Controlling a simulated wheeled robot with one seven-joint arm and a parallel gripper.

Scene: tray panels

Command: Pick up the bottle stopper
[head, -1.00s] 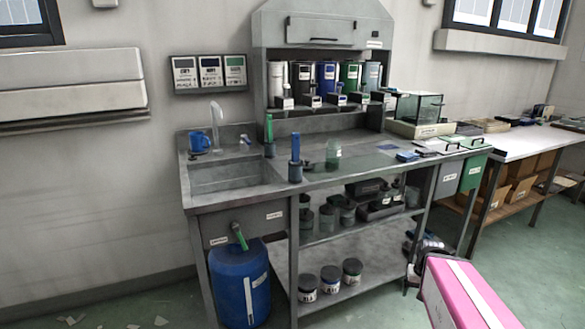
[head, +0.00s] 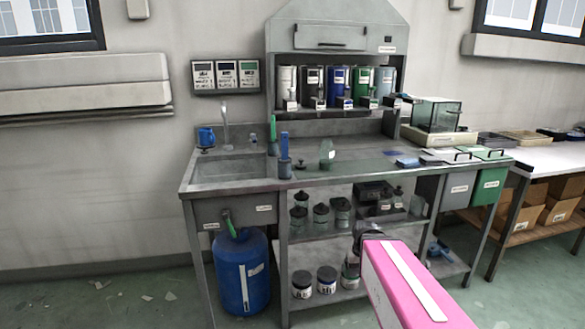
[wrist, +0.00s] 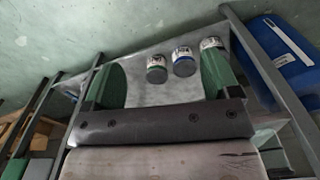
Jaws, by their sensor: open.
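A small dark knob-like piece (head: 301,164), which looks like the bottle stopper, sits on the steel worktop (head: 365,172) between the blue brush holder and a clear greenish bottle (head: 327,154). It is too small to be sure of. My gripper (head: 366,232) is at the end of my pink arm, in front of the bench and lower than the worktop, well apart from that piece. In the wrist view my gripper (wrist: 160,82) has its two green-padded fingers wide apart, with nothing held between them. The stopper is not seen in the wrist view.
Dispensers (head: 338,85) stand at the back. Grey and green bins (head: 489,186) hang at the right.

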